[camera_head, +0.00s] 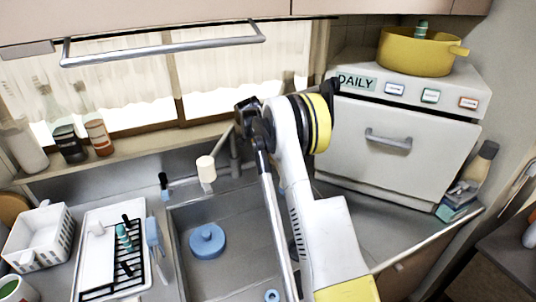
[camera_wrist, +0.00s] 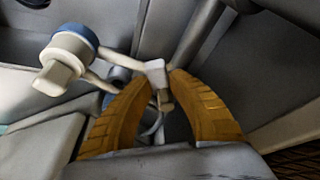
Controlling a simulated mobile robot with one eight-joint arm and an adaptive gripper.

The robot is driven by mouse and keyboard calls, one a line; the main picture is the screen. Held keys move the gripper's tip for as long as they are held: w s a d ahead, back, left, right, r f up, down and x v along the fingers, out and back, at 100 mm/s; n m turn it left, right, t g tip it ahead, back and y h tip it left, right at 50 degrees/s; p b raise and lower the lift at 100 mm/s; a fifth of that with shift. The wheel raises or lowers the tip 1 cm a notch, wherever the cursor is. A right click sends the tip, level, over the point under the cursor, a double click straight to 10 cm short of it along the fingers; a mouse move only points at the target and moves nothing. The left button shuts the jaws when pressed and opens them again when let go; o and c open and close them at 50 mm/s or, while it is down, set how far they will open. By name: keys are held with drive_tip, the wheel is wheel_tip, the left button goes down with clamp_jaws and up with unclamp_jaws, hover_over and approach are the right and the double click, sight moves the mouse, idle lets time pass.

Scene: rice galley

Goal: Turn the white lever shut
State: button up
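My gripper (camera_wrist: 161,78) shows in the wrist view as two ribbed orange fingers whose tips come close together. A small white lever end (camera_wrist: 155,70) sits at the fingertips, on a pale arm that runs left. I cannot tell whether the fingers press on it. To its left is a pale fitting with a blue band (camera_wrist: 70,52). In the head view a cream cylindrical piece (camera_head: 206,168) stands on the grey tap fitting over the sink. My fingers cannot be made out there; my arm covers part of the tap area.
The sink (camera_head: 222,267) holds a blue round lid-like piece (camera_head: 207,241). A drying rack (camera_head: 112,275) and a white basket (camera_head: 37,237) stand to the left. A white cabinet (camera_head: 400,145) with a yellow pot (camera_head: 416,52) stands right. Bottles (camera_head: 97,133) line the sill.

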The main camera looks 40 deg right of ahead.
drive_tip(key=o, duration=0.4)
drive_tip(key=shift+f, duration=0.1)
drive_tip(key=shift+r, duration=0.2)
drive_tip(key=v, duration=1.1)
drive_tip(key=shift+a+r, duration=0.2)
drive_tip(key=shift+r, duration=0.15)
